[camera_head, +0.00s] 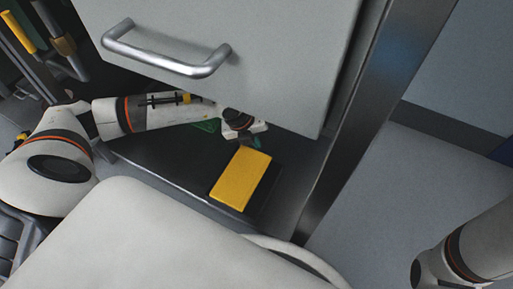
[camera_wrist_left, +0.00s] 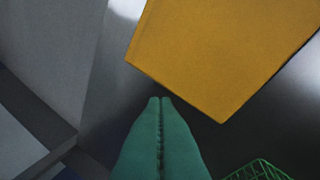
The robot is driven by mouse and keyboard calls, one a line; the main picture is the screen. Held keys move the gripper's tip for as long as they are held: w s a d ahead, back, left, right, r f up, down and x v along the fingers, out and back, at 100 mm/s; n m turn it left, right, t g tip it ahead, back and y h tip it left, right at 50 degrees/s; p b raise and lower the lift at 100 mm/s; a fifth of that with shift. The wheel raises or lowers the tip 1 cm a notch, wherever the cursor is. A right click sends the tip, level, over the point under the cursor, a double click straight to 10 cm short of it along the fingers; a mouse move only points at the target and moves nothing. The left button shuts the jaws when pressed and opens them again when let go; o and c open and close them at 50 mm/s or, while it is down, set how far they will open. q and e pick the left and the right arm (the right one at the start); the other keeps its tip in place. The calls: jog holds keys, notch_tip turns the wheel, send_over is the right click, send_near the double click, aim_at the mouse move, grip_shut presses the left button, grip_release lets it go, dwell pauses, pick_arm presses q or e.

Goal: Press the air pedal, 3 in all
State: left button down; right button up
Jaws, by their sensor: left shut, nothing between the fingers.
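The air pedal is a yellow rectangular plate (camera_head: 241,178) on a dark base, low on a dark surface under the grey door. It also fills the upper right of the left wrist view (camera_wrist_left: 225,50). My left gripper (camera_head: 256,142) is by the pedal's far end, apart from it as far as I can see. Its green fingers (camera_wrist_left: 160,103) are shut together and empty, with their tips just short of the pedal's edge in the wrist view. My right arm (camera_head: 465,255) shows at the lower right; its gripper is out of frame.
A grey door with a metal handle (camera_head: 168,58) hangs above my left forearm. A metal post (camera_head: 362,110) stands right of the pedal. A green mesh basket (camera_wrist_left: 258,171) shows at the wrist view's bottom edge.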

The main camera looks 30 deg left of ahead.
pick_arm(q)
jog(key=shift+r, duration=0.1)
jog(key=w+r+p, duration=0.1)
jog(key=r+p, duration=0.1)
jog(key=r, duration=0.1)
jog(key=w+r+p, duration=0.1)
jog(key=shift+w+r, duration=0.15)
jog(key=shift+w, duration=0.2)
dwell(0.4)
dwell(0.8)
dwell(0.9)
dwell(0.3)
